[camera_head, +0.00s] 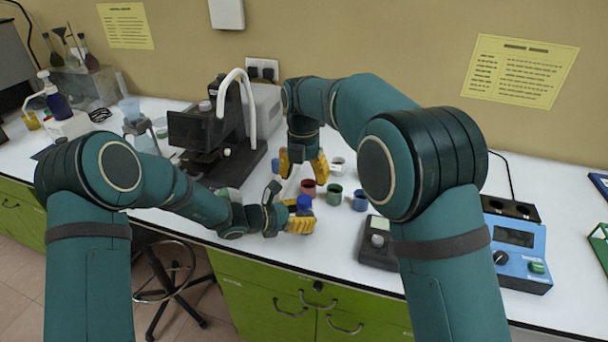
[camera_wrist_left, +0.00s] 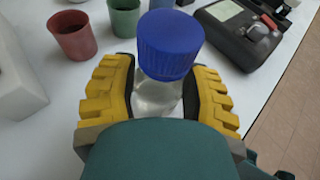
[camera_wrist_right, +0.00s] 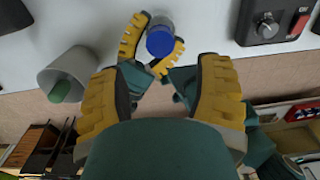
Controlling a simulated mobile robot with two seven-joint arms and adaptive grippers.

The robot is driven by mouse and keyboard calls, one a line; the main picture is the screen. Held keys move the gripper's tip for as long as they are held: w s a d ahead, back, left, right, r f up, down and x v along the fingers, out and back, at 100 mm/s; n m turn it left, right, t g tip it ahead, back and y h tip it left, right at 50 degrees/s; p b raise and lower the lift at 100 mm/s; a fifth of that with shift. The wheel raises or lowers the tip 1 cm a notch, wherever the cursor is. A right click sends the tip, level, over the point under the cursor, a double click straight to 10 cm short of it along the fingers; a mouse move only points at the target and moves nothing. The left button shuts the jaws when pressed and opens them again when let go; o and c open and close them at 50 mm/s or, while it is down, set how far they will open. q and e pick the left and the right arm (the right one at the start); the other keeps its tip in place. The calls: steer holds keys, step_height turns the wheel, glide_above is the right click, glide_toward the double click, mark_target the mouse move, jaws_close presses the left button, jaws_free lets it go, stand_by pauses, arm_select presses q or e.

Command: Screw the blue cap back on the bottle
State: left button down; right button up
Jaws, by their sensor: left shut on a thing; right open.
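A clear bottle (camera_wrist_left: 158,97) stands between the yellow fingers of my left gripper (camera_wrist_left: 160,95), which is shut on its sides. The blue cap (camera_wrist_left: 170,45) sits on the bottle's mouth; I cannot tell how tight it is. In the head view the blue cap (camera_head: 304,202) shows at my left gripper (camera_head: 297,215), near the table's front edge. My right gripper (camera_head: 303,165) is open and empty, behind the bottle and apart from it. In the right wrist view the blue cap (camera_wrist_right: 160,43) lies beyond the open fingers (camera_wrist_right: 160,95).
Red (camera_head: 308,188), green (camera_head: 334,195) and blue (camera_head: 360,201) cups stand close behind and right of the bottle. A dark device (camera_head: 378,242) sits to the right, with a blue instrument (camera_head: 517,252) farther right. A black machine (camera_head: 205,130) stands behind my left arm.

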mark_target(305, 199)
steer(key=shift+f, duration=3.95)
steer(key=shift+s, duration=0.1)
jaws_close()
steer(key=m, duration=0.3)
